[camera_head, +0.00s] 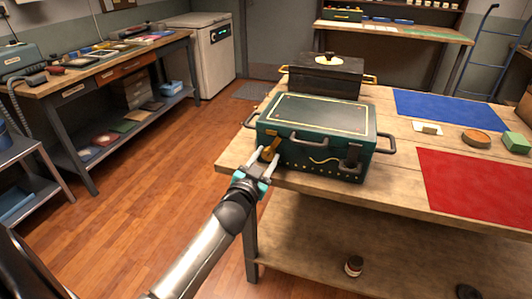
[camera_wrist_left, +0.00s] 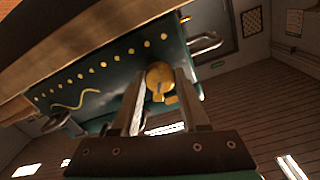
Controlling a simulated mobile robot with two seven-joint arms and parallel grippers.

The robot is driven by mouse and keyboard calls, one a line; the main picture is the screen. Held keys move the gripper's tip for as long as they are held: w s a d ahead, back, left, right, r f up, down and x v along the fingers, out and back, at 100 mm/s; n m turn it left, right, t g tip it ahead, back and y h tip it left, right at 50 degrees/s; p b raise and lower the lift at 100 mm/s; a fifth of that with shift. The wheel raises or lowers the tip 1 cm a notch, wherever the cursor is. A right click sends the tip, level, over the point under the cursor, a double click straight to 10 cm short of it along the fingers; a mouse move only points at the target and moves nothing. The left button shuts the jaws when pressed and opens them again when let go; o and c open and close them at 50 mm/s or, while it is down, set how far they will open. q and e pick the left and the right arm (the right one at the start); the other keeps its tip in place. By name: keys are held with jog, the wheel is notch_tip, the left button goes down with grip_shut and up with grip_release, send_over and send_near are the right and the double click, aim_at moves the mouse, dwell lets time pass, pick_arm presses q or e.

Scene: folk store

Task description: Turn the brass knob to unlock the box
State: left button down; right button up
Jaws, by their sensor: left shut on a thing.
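The green box (camera_head: 318,117) with a yellow-lined lid sits closed near the left front corner of the wooden table. Its brass knob (camera_head: 270,149) is on the front face at the left, and also shows in the left wrist view (camera_wrist_left: 160,76). My left gripper (camera_head: 267,168) reaches up from below left and is shut on the knob, with one finger on each side of it in the left wrist view (camera_wrist_left: 158,92). A dark latch-like part (camera_head: 351,156) is at the right of the box front. My right gripper is not in view.
A black box (camera_head: 325,78) with brass handles stands behind the green box. A blue mat (camera_head: 448,108), a red mat (camera_head: 480,185), an orange round dish (camera_head: 476,138) and a green block (camera_head: 516,142) lie to the right. A jar (camera_head: 353,266) is on the lower shelf. Open floor lies left.

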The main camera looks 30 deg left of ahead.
pick_arm(q)
jog(key=shift+m+p, duration=0.4)
jog(key=shift+m, duration=0.5)
jog(key=m+p, duration=0.1)
jog(key=m, duration=0.3)
jog(key=shift+m, duration=0.3)
jog(key=m, duration=0.4)
jog(key=shift+m+p, duration=0.4)
jog(key=shift+m, duration=0.4)
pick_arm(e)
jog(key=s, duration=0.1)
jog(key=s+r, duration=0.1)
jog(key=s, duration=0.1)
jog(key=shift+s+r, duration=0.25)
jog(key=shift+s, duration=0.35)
pick_arm(q)
jog(key=shift+c, duration=2.1)
grip_release()
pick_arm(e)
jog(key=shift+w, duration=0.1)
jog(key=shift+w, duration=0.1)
